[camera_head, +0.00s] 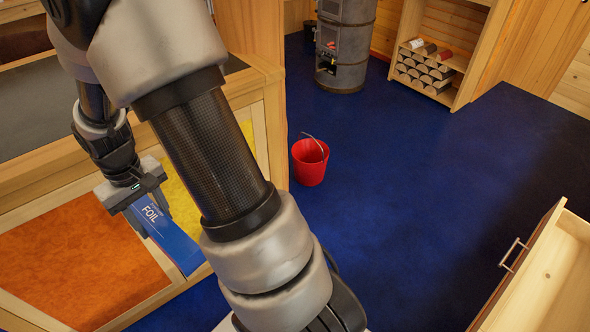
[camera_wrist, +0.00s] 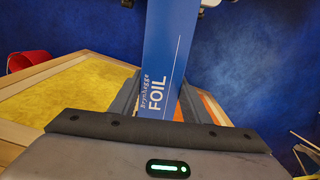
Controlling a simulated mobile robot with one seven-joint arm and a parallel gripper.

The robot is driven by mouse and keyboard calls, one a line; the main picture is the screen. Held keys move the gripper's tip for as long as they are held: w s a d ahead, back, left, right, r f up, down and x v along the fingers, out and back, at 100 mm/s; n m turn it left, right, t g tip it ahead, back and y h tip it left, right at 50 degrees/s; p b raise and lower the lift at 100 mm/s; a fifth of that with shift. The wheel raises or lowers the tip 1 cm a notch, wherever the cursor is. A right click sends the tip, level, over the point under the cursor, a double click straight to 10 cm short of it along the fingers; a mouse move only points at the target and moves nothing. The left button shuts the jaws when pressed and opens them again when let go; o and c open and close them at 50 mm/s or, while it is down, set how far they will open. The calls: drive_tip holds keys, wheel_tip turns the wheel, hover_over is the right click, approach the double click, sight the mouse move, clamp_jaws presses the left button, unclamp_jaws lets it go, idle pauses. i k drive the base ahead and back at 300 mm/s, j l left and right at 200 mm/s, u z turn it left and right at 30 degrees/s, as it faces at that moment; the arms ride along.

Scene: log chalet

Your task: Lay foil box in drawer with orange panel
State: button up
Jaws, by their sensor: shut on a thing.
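A long blue foil box (camera_head: 172,240) with white "FOIL" lettering is held in my gripper (camera_head: 143,203), near one end. The box slants down to the right in front of the cabinet. In the wrist view the foil box (camera_wrist: 168,55) runs away between the fingers of my gripper (camera_wrist: 158,105), over blue floor. An orange panel (camera_head: 75,265) is on the cabinet front at the lower left, and no open drawer shows there. An open wooden drawer (camera_head: 555,275) with a metal handle juts in at the lower right; its front's colour is hard to tell.
A yellow panel (camera_head: 183,200) sits beside the orange one, partly behind my arm. A red bucket (camera_head: 310,162) stands on the blue floor. A stove (camera_head: 344,45) and a log shelf (camera_head: 445,60) are at the back. The floor between bucket and drawer is clear.

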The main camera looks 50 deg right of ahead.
sight(569, 290)
drive_tip(key=u, duration=1)
drive_tip(key=l+u, duration=0.1)
drive_tip(key=u, duration=1.4)
drive_tip(key=k+u, duration=0.1)
drive_tip(key=u, duration=0.4)
drive_tip(key=k+u, duration=0.1)
drive_tip(key=k, duration=2.5)
drive_tip(key=k+u, duration=0.1)
drive_tip(key=u, duration=0.4)
drive_tip(key=j+u, duration=0.1)
drive_tip(key=u, duration=0.35)
drive_tip(key=k+j+u, duration=0.1)
drive_tip(key=u, duration=0.4)
